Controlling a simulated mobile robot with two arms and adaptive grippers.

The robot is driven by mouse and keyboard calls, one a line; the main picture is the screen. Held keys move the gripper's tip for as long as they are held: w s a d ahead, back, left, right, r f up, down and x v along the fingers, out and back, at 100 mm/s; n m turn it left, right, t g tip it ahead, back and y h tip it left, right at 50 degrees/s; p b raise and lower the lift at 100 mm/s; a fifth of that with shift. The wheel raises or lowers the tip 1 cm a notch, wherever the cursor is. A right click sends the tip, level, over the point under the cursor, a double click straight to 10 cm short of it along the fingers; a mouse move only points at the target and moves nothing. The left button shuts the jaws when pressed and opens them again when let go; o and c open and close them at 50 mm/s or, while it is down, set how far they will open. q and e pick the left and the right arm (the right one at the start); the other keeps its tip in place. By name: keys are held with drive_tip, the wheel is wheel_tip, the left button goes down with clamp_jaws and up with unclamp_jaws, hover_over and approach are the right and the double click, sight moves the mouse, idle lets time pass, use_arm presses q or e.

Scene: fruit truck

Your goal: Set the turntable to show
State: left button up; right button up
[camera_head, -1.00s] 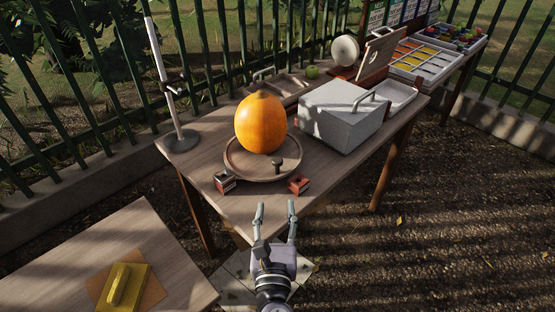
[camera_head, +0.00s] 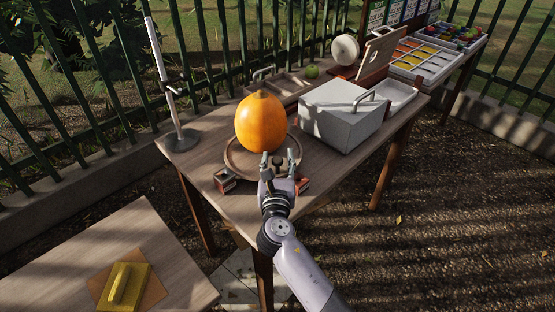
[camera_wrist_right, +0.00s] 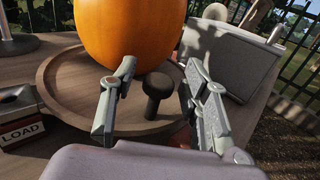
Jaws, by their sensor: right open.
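The round wooden turntable (camera_head: 238,168) lies on the table with an orange pumpkin (camera_head: 261,122) standing on it. A dark knob (camera_wrist_right: 157,92) rises from the turntable's near part, in front of the pumpkin. My right gripper (camera_head: 280,158) is open over the near edge of the turntable. In the right wrist view its two fingers (camera_wrist_right: 158,84) stand to either side of the knob, with gaps between. A small block (camera_wrist_right: 22,130) reading LOAD stands left of the turntable. A red block (camera_head: 302,184) stands right of it, partly hidden by my gripper; its label is unreadable. My left gripper is not in view.
A grey box with a handle (camera_head: 341,117) stands close right of the pumpkin. A stand with a white pole (camera_head: 182,140) is at the left. A tray (camera_head: 284,88) lies behind. A yellow block (camera_head: 125,286) lies on a separate front table.

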drive_tip(key=shift+w, duration=0.2)
drive_tip(key=shift+c, duration=0.2)
clamp_jaws()
idle(0.6)
